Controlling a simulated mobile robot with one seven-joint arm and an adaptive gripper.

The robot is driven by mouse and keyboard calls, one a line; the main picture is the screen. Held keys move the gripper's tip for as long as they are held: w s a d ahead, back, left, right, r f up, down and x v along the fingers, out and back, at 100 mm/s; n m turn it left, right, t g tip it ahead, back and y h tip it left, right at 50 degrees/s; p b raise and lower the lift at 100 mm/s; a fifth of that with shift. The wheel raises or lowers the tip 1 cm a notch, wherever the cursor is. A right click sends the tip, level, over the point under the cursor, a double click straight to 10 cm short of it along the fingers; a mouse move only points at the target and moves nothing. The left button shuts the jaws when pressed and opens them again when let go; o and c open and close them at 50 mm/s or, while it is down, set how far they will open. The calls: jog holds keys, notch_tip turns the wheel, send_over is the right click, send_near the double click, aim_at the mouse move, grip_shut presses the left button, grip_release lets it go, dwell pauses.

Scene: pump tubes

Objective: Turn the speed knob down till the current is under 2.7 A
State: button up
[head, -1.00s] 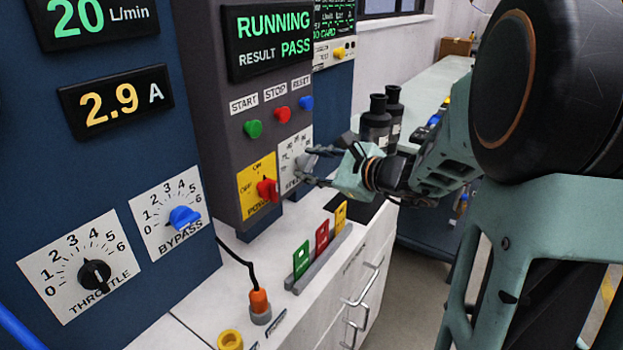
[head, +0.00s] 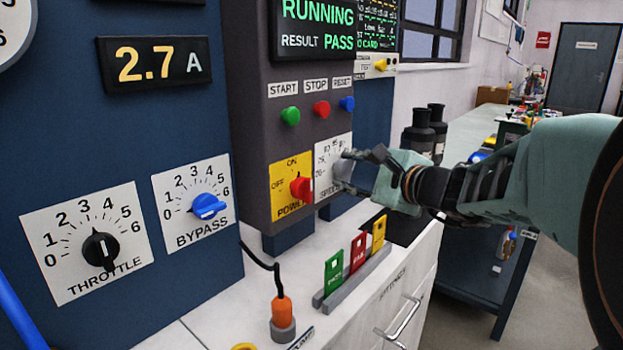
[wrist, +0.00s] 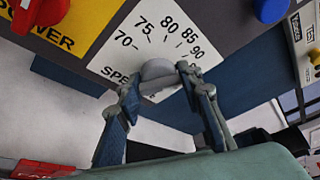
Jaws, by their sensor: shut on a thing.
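The grey speed knob (head: 343,169) sits on a white dial plate at the right of the control panel. It also shows in the wrist view (wrist: 158,76), under marks from 70 to 90; its pointer is not clear. My gripper (head: 362,170) is shut on the knob, with one finger on each side of it in the wrist view (wrist: 160,90). The current display (head: 152,62) reads 2.7 A in yellow digits. The status screen (head: 313,27) reads RUNNING and RESULT PASS.
The red power knob (head: 301,189) is just left of the speed dial. Green (head: 290,116), red (head: 321,109) and blue (head: 347,104) buttons sit above it. Coloured cards (head: 357,251) stand in a rack on the white counter below. Dark bottles (head: 419,140) stand behind my gripper.

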dwell(0.4)
jog(key=o, duration=1.2)
jog(key=p, duration=0.2)
jog(key=shift+r+p, duration=0.3)
jog(key=m+g+p, duration=0.1)
jog(key=m+p, duration=0.1)
jog(key=p, duration=0.6)
jog(key=m+g+y+p, duration=0.1)
jog(key=m+p, duration=0.1)
jog(key=p, duration=0.6)
jog(key=shift+g, duration=0.3)
